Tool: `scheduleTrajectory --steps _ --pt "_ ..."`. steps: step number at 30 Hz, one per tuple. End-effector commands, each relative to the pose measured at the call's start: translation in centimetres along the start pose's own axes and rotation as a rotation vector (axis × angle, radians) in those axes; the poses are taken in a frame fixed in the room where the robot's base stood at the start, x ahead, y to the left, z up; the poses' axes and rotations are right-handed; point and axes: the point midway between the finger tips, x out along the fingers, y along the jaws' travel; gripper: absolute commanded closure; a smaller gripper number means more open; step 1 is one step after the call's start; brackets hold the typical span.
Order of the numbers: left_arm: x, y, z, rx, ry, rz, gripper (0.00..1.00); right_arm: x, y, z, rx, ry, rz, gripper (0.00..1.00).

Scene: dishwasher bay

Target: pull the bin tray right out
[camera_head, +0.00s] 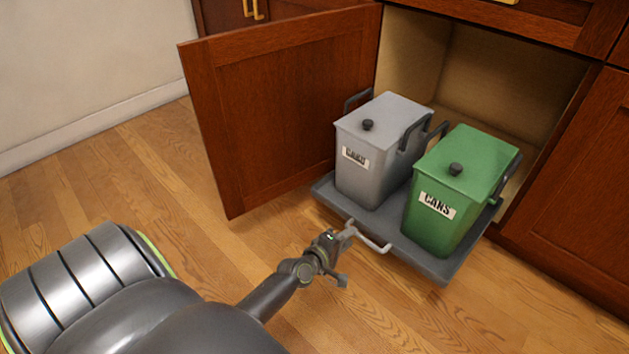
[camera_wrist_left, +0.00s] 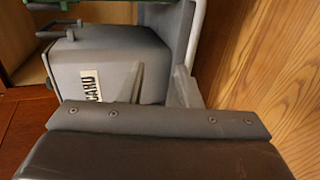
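The dark grey bin tray (camera_head: 424,259) is out in front of the cabinet opening. It carries a grey bin (camera_head: 364,178) and a green bin labelled CANS (camera_head: 430,229). A pale bar handle (camera_head: 374,245) is on its front edge. My left gripper (camera_head: 346,256) is at the left end of this handle, its fingers apart; I cannot tell whether it touches the bar. The wrist view shows the grey bin (camera_wrist_left: 118,62) and the tray edge (camera_wrist_left: 172,28) close ahead. My right gripper is not in view.
The cabinet door (camera_head: 270,110) stands open at the left of the tray. The cabinet interior (camera_head: 500,75) behind the bins looks empty. Wooden floor (camera_head: 480,310) is clear in front of the tray.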

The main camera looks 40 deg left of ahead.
Motion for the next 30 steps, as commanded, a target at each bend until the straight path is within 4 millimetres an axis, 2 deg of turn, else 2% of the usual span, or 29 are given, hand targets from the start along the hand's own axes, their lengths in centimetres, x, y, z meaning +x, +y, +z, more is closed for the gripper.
scheduleTrajectory --steps 30 --pt "-7.2 -0.7 0.0 0.000 0.000 -0.002 0.69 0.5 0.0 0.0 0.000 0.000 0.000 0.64"
